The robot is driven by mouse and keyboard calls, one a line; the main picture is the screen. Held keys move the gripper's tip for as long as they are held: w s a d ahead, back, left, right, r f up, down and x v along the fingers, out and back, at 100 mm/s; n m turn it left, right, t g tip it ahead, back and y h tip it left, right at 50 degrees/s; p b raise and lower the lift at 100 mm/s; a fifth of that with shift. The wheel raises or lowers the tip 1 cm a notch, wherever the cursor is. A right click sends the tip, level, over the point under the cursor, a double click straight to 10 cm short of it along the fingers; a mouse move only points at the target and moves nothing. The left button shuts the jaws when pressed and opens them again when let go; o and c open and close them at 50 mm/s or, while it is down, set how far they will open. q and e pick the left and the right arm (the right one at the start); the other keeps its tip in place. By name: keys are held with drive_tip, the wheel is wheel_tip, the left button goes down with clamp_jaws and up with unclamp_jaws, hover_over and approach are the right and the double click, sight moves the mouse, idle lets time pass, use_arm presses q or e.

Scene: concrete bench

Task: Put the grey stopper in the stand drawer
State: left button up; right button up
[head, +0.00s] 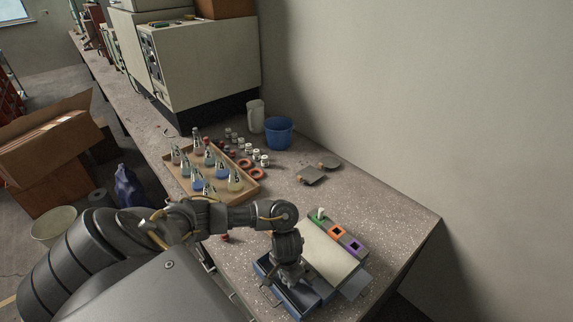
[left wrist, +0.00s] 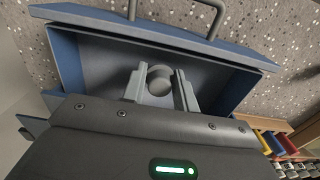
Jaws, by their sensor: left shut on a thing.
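My left gripper (left wrist: 161,92) is shut on the grey stopper (left wrist: 160,77), a small round grey piece between its two fingers. In the left wrist view, the stopper shows against the inside of the open blue stand drawer (left wrist: 100,62); I cannot tell whether it touches the drawer floor. In the head view, my left gripper (head: 287,277) points down at the pulled-out drawer (head: 304,299) and hides the stopper. The stand (head: 331,250) has a pale top and green, orange and purple square sockets along its far right side. A white piece sits at the green socket.
A wooden tray (head: 250,189) with several flasks and small jars stands behind my arm. A blue cup (head: 279,133), a white jug (head: 256,117) and two flat grey-brown pieces (head: 311,175) are farther back. The bench right of the stand is clear to its edge.

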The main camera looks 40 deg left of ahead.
use_arm(q)
drive_tip(key=shift+f, duration=0.65)
drive_tip(key=shift+f, duration=0.15)
drive_tip(key=o, duration=1)
wheel_tip(320, 180, up, 11)
drive_tip(key=p, duration=0.6)
drive_tip(key=shift+w, duration=0.1)
drive_tip(key=shift+r, duration=0.7)
